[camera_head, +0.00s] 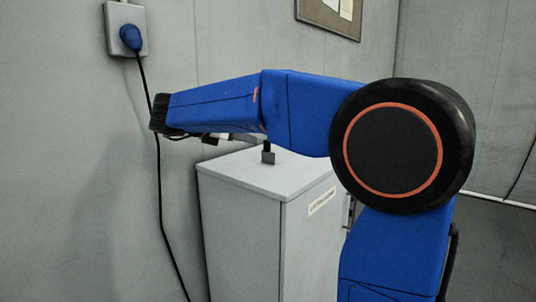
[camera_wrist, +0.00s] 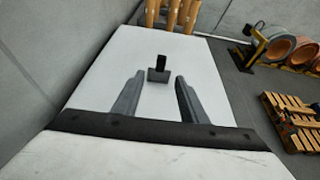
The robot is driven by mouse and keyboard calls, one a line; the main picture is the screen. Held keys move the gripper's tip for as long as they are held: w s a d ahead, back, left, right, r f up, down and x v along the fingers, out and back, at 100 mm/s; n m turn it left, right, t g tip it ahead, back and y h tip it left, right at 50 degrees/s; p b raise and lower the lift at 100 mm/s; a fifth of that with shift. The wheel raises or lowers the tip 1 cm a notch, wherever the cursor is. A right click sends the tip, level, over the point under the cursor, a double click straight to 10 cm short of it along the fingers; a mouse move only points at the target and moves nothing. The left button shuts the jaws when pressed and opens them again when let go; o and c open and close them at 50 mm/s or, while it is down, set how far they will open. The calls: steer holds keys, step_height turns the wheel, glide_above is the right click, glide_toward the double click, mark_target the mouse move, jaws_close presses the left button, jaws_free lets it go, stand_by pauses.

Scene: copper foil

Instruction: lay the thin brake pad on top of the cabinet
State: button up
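The cabinet (camera_head: 240,240) is a grey-white box with a pale flat top (camera_wrist: 112,65). A small dark piece, seemingly the thin brake pad (camera_head: 268,157), appears to rest on that top. In the wrist view the pad (camera_wrist: 159,76) has a wider grey lower part and a narrow black part above it. My gripper (camera_wrist: 159,75) is open, with its two grey fingers well apart. The pad shows between and just beyond the fingertips, with clear gaps on both sides. In the head view my arm hides most of the gripper.
A wall with a socket and blue plug (camera_head: 131,38) stands left of the cabinet; a black cable hangs from it. Beyond the cabinet are orange-brown posts (camera_wrist: 172,15), copper-coloured rolls (camera_wrist: 277,50) and a wooden pallet (camera_wrist: 290,115). The visible cabinet top is otherwise clear.

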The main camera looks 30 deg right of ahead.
mark_target(268, 156)
steer(key=x, duration=1.7)
steer(key=shift+s+d+f, duration=0.1)
steer(key=shift+f, duration=0.05)
jaws_close()
